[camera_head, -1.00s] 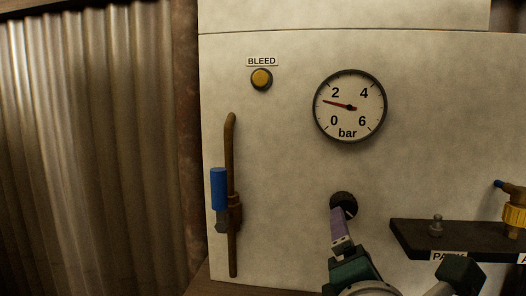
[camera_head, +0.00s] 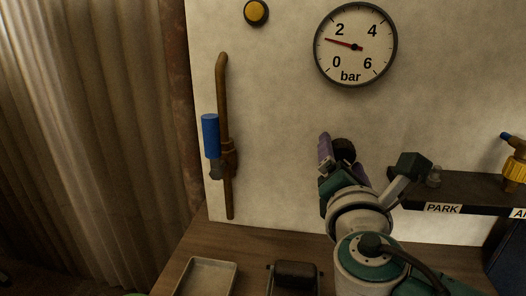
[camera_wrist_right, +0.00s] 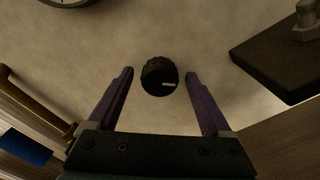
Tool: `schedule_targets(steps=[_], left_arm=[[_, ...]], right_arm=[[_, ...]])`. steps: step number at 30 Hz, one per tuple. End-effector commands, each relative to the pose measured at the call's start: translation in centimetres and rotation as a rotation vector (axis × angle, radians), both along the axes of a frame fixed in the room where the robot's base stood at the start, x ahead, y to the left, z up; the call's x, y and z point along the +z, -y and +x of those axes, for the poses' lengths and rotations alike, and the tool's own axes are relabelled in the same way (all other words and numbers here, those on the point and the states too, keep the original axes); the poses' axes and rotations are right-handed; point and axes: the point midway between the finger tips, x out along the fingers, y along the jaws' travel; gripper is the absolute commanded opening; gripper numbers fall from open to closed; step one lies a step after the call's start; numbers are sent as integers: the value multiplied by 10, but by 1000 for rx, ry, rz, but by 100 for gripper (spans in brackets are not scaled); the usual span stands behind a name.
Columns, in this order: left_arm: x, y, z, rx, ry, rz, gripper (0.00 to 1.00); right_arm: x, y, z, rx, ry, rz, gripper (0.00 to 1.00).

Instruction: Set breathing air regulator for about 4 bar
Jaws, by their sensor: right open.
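The pressure gauge (camera_head: 355,45) is on the pale panel. Its red needle points left, between 0 and 2 and nearer 2. Below it is the black regulator knob (camera_head: 344,150), partly hidden by my right gripper (camera_head: 340,160). In the right wrist view the knob (camera_wrist_right: 159,76) sits between the two purple fingers, with a gap on each side. My left gripper is not in view.
A shelf (camera_head: 470,188) labelled PARK juts out right of my gripper, with a brass fitting (camera_head: 514,170) at its right. A brown pipe with a blue-handled valve (camera_head: 210,136) is at left. A tray (camera_head: 206,278) and a dark block (camera_head: 295,275) are on the wooden bench below.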

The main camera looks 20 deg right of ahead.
Motion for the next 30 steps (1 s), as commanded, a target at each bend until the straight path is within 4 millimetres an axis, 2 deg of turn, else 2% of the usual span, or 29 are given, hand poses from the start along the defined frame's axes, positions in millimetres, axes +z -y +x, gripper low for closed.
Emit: schedule_targets(steps=[5,26,30], left_arm=[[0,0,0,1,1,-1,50],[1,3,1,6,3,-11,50],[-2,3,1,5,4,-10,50]], right_arm=[[0,0,0,0,0,0,81],[0,0,0,0,0,0,2],[-1,0,0,0,9,14,0]])
